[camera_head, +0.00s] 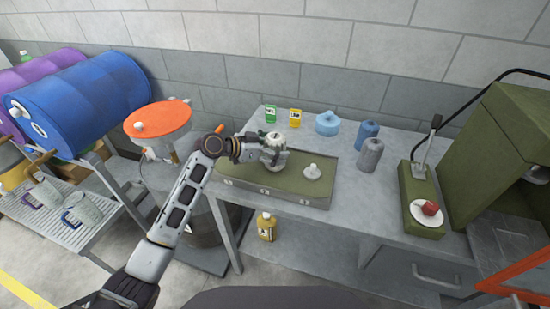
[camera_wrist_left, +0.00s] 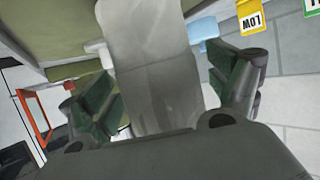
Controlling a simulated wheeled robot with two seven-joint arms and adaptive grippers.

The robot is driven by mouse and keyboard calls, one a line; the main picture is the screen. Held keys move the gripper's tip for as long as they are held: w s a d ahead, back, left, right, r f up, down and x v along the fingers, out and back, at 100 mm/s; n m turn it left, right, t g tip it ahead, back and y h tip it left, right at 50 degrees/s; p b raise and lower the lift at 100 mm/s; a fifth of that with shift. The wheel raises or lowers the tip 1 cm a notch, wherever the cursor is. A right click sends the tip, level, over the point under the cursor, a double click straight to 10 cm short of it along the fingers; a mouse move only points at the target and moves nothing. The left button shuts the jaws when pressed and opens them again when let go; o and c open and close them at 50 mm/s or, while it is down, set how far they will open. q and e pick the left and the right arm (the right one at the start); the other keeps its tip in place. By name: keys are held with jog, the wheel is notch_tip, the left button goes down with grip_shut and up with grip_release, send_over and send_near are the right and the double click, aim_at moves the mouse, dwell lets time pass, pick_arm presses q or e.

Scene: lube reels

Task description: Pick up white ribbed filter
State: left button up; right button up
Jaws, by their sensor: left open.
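A pale grey-white upright object (camera_head: 273,136), which looks like the filter, stands at the back of a green-topped metal tray (camera_head: 306,201). In the left wrist view it is a large pale cylinder (camera_wrist_left: 150,50) between my fingers; its ribs cannot be made out. My left gripper (camera_head: 274,155) is at this object and partly covers it. In the left wrist view my left gripper (camera_wrist_left: 168,95) is open, with one dark green-padded finger on each side of the cylinder. Contact with the pads is not clear. My right gripper is not in view.
A small white-grey part (camera_head: 313,172) sits on the tray's right. Behind are green (camera_head: 270,114) and yellow (camera_head: 295,117) packs, a light-blue container (camera_head: 327,123) and blue (camera_head: 367,134) and grey (camera_head: 370,154) canisters. A green press (camera_head: 422,205) stands right; an orange-lidded container (camera_head: 158,118) stands left.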

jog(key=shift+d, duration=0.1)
pick_arm(q)
jog(key=c, duration=1.3)
jog(key=shift+o, duration=0.2)
jog(key=shift+r, duration=1)
notch_tip(320, 180, up, 7)
jog(key=shift+r+b, duration=0.2)
jog(key=shift+b, duration=0.25)
jog(key=shift+r, duration=0.3)
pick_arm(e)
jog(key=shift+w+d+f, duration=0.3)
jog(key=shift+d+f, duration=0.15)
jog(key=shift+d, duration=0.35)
